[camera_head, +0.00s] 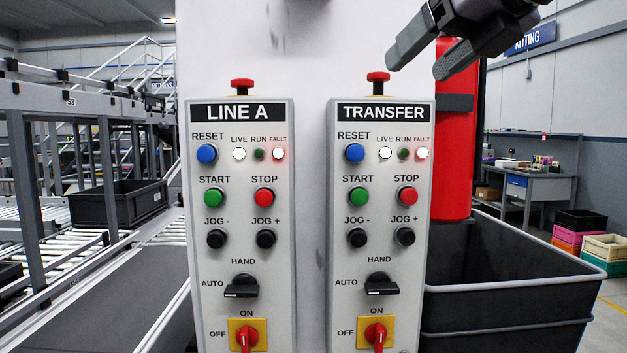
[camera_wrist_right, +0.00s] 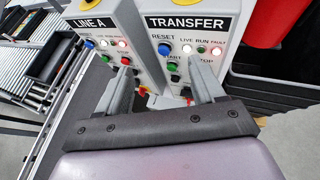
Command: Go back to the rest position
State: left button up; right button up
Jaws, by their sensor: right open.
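My right gripper (camera_head: 415,57) is at the top right of the head view, open and empty. It is above and right of the TRANSFER panel (camera_head: 380,220), and its fingers are close to that panel's red mushroom button (camera_head: 377,83) in the picture. Whether they touch it I cannot tell. In the right wrist view the two fingers (camera_wrist_right: 162,92) are spread with nothing held between them, and both panels show beyond them. The LINE A panel (camera_head: 241,200) stands to the left. Both panels have a lit LIVE lamp and a lit FAULT lamp. My left gripper is not in view.
A red cylinder (camera_head: 453,160) stands right behind the TRANSFER panel. A dark grey bin (camera_head: 500,290) is below it at the right. A conveyor (camera_head: 110,285) with a black crate (camera_head: 115,203) runs along the left. A workbench (camera_head: 535,180) and coloured crates (camera_head: 600,247) are farther right.

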jog(key=a+f+m+g+y+p, duration=0.1)
jog(key=a+f+g+y, duration=0.55)
jog(key=f, duration=0.55)
jog(key=a+f+m+g+y+p, duration=0.1)
jog(key=a+f+m+g+y, duration=0.15)
jog(key=a+f+y, duration=0.8)
jog(key=d+f+m+t+h, duration=0.5)
jog(key=f+m, duration=0.4)
jog(key=d+f+m+t+h+p, duration=0.1)
jog(key=d+f+m+t+h, duration=0.35)
jog(key=f+m, duration=0.45)
jog(key=d+f+m+t+h, duration=0.4)
jog(key=d+f+m+t, duration=0.15)
jog(key=f+m, duration=0.35)
pick_arm(q)
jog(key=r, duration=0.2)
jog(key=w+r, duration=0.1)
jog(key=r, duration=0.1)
jog(key=shift+p, duration=0.4)
pick_arm(e)
jog(key=s+d+f+m+g+h, duration=0.3)
jog(key=s+d+f, duration=0.1)
jog(key=s+f, duration=0.6)
jog(key=s+d+f+m+g+h, duration=0.3)
jog(key=s+d+f+m+g, duration=0.1)
jog(key=s+f, duration=0.6)
jog(key=shift+s+d+f+h, duration=0.25)
jog(key=shift+d+f+h, duration=0.1)
jog(key=shift+f, duration=0.5)
